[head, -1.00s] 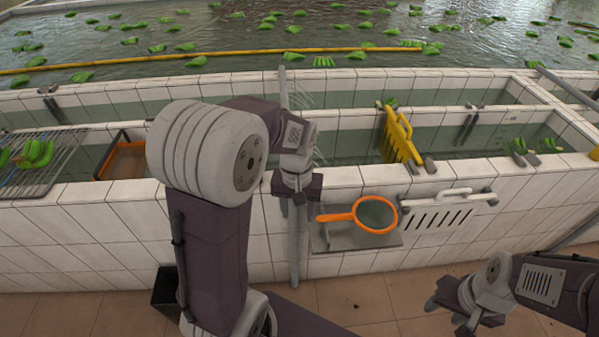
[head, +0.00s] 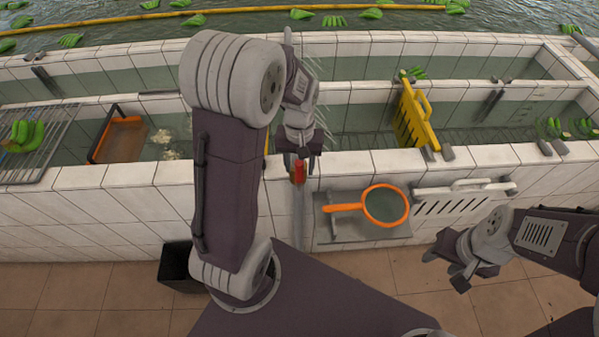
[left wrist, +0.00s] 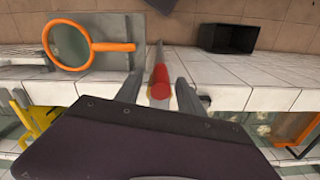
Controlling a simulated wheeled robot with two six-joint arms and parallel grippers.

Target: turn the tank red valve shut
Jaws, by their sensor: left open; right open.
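The red valve handle (head: 298,172) is on a grey vertical pipe at the front of the tiled tank wall, just below my left gripper (head: 299,158) in the head view. In the left wrist view the red valve handle (left wrist: 159,80) lies between the two fingers of my left gripper (left wrist: 158,94), with a gap on each side. The left gripper is open and holds nothing. My right gripper (head: 447,272) is open and empty, low at the right above the floor, well away from the valve.
An orange-rimmed net (head: 385,205) rests on a grey ledge right of the pipe. A white slotted panel (head: 463,197) hangs beside it. A yellow rack (head: 415,115) stands in the tank. A black bin (head: 178,263) is on the floor at left; an orange tray (head: 122,140) lies behind the wall.

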